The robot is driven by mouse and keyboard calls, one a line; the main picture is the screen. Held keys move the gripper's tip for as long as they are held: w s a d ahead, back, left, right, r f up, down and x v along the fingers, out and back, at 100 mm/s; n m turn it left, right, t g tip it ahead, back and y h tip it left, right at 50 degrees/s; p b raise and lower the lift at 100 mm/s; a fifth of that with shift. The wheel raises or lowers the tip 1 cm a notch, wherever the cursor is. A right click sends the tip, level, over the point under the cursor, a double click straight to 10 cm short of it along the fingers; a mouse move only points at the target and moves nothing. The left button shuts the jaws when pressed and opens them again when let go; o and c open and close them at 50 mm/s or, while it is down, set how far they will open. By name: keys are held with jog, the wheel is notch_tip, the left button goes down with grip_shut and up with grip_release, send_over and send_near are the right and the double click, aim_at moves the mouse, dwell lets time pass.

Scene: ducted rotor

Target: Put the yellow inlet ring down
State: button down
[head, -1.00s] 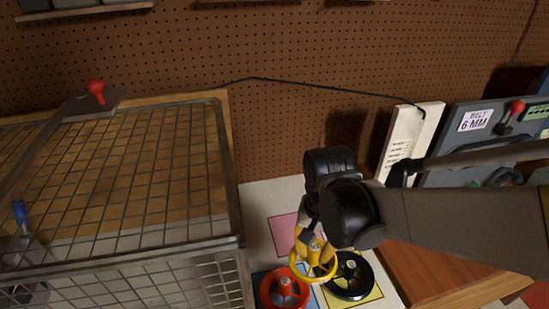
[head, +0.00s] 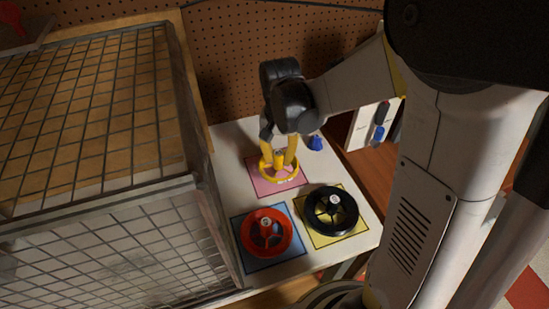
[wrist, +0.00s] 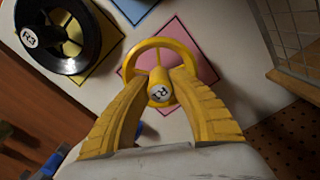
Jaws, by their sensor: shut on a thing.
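The yellow inlet ring (head: 280,181) is in my gripper (head: 279,158), over the pink square (head: 259,186) at the back of the white table. In the wrist view the ring (wrist: 160,42) shows its hub marked R1 (wrist: 160,90) between the two yellow fingers of my gripper (wrist: 160,80). The fingers are closed on the hub. The ring looks roughly level and very low over the pink square (wrist: 198,66). I cannot tell whether it touches the square.
A red ring (head: 266,250) lies on the blue square and a black ring (head: 331,226), marked R3 in the wrist view, on the yellow square. A wire mesh cage (head: 110,200) stands at the left. A small blue object (head: 316,143) is right of my gripper.

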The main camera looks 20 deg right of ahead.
aim_at(279, 166)
jog(key=shift+f+b, duration=0.7)
jog(key=shift+f, duration=1.05)
jog(key=shift+f, duration=0.2)
jog(key=c, duration=1.2)
grip_release()
jog(key=shift+c, duration=0.2)
jog(key=shift+r, duration=0.15)
